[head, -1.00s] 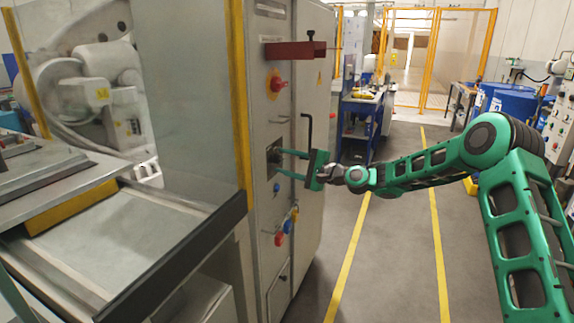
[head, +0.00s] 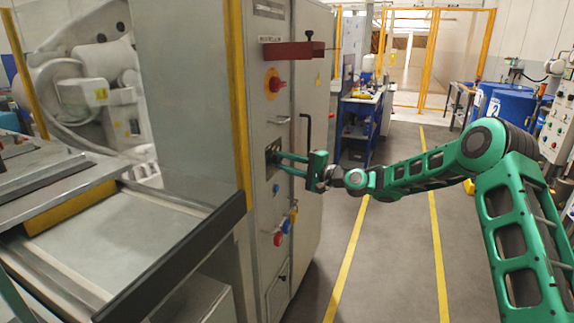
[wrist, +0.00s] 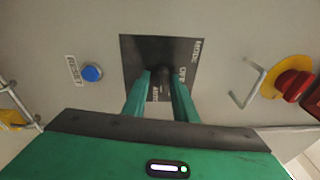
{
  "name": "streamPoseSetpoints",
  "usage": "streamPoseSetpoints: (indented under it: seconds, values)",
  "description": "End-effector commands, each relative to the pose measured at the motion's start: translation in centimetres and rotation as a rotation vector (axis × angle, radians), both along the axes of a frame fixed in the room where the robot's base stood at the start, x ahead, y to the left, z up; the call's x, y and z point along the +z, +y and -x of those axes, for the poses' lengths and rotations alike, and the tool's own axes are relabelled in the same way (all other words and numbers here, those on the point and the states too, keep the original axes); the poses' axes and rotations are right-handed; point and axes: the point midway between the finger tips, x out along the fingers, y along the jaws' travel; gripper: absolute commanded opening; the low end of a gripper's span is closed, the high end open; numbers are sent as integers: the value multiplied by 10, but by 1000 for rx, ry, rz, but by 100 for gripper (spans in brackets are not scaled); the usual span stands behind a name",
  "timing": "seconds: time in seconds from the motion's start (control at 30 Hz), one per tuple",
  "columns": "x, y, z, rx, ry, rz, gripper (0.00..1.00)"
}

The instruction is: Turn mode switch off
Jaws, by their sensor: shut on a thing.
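The mode switch (wrist: 166,72) is a dark knob on a black plate (wrist: 135,55) on the grey cabinet front. The plate carries white lettering, with "MODE" and "OFF" readable along its right side in the wrist view. My gripper (wrist: 162,82) has its two green fingers on either side of the knob, shut on it. In the head view my gripper (head: 279,163) reaches the cabinet (head: 307,225) from the right at the switch plate (head: 271,152). The fingers partly hide the knob, so its exact pointing direction cannot be told.
A blue RESET button (wrist: 92,73) sits beside the plate. A red knob on yellow (head: 275,84) is above, with a black handle (head: 305,130) nearby. Red and blue buttons (head: 279,238) are below. The floor (head: 395,240) to the right is open.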

Motion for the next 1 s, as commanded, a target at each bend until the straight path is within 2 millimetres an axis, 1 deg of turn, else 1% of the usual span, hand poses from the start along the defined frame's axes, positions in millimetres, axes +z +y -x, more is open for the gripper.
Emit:
streamPoseSetpoints:
  seconds: [0.03,1.0]
  values:
    - [-2,2,0,3,-38,14,3]
    - [-5,2,-1,6,-903,329,3]
